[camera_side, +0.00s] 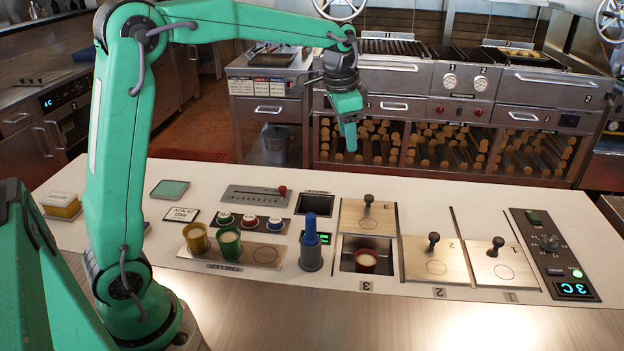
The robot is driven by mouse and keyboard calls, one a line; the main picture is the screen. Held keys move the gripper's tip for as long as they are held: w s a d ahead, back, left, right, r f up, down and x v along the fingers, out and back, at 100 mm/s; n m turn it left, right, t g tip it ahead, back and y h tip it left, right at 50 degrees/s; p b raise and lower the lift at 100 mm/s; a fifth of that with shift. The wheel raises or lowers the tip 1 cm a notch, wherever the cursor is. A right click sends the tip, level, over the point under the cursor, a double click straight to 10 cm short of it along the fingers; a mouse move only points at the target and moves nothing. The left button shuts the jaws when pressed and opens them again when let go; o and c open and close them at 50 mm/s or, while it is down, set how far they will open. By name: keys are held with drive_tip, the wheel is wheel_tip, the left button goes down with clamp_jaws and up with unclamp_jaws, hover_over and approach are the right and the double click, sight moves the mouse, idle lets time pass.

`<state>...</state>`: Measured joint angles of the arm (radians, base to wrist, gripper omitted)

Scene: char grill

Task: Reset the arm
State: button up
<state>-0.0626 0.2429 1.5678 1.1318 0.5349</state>
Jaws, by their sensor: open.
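My green arm rises from the bench at the left and reaches across to the right. My gripper (349,140) hangs in the air above the back edge of the white bench (390,188), pointing down. It is open with nothing visible in it, and it is clear of everything on the bench. From this side one finger largely hides the other.
A yellow cup (196,238), a green cup (229,243) and a blue-handled tool in a grey holder (311,247) stand on the bench. A red cup (366,262) sits in open bay 3. Knobbed lids (437,258) and a control panel (556,255) lie right.

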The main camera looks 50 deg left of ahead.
drive_tip(key=s+d+r+n+t, duration=0.2)
drive_tip(key=s+r, duration=0.1)
drive_tip(key=s, duration=1)
drive_tip(key=s+d+f+n+t, duration=0.1)
drive_tip(key=s+f+n, duration=0.2)
drive_tip(key=s, duration=1)
drive_tip(key=shift+f, duration=0.7)
